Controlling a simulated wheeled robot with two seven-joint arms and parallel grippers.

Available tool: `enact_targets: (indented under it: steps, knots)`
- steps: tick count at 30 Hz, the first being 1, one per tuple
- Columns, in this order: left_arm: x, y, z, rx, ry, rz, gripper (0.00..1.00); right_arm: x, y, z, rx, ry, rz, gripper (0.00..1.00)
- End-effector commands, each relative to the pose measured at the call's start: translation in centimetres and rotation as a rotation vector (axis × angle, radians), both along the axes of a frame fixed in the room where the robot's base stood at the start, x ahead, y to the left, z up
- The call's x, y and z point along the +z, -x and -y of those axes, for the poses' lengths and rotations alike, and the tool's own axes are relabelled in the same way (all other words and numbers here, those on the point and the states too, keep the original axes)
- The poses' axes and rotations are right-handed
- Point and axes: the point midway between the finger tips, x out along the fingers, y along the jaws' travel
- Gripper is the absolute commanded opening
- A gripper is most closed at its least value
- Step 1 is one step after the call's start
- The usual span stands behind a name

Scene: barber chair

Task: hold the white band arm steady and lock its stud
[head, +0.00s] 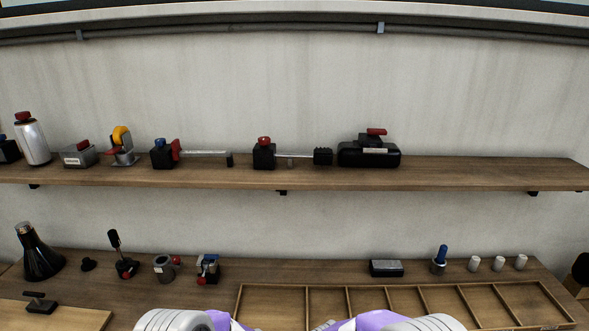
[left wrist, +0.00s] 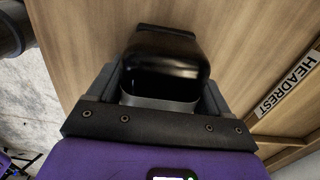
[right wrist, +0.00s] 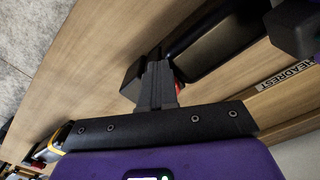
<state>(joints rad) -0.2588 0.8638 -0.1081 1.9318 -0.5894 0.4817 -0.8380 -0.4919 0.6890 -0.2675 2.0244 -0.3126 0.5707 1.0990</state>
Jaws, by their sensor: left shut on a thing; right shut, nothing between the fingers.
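In the left wrist view my left gripper (left wrist: 160,88) is shut on a glossy black padded piece (left wrist: 165,50), which has a pale grey band along its near edge. I cannot tell for sure that it is the white band arm. In the right wrist view a long black piece (right wrist: 208,42), seemingly the same one, runs toward the dark left gripper (right wrist: 292,32). My right gripper (right wrist: 156,72) is shut and empty beside its near end. A dark block (right wrist: 130,82) and a small red part (right wrist: 177,88) lie right by its fingers. No stud shows clearly. Neither gripper's fingers are clear in the head view.
A wooden divided tray (head: 405,288) lies at the bench front; a HEADREST label (left wrist: 288,82) shows beside the held piece. Several small devices and a dark flask (head: 38,256) stand behind. A wall shelf (head: 300,172) above holds more devices. Bare bench (head: 320,262) lies at middle.

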Motion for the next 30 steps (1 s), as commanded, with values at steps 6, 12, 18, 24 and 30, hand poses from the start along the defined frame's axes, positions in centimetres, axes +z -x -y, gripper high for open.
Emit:
enact_targets:
  steps: [6,12,18,24,30]
  knots:
    - [-0.1,0.3,-0.1,-0.014,-0.005,-0.008,0.21,0.1,-0.6,0.0,-0.003,0.000,0.013,0.00]
    - [-0.1,0.4,0.0,-0.015,-0.006,-0.009,0.21,0.1,-0.6,0.0,-0.003,-0.002,0.015,0.00]
    - [-0.1,0.4,0.0,-0.016,-0.006,-0.011,0.21,0.1,-0.4,-0.2,-0.002,-0.003,0.016,0.00]
    - [-0.1,0.4,0.0,-0.015,-0.006,-0.011,0.21,0.3,0.2,-0.6,-0.001,-0.003,0.012,0.00]
    - [-0.2,0.4,-0.1,-0.011,-0.006,-0.011,0.21,2.3,0.2,-0.6,-0.001,-0.003,0.012,0.00]
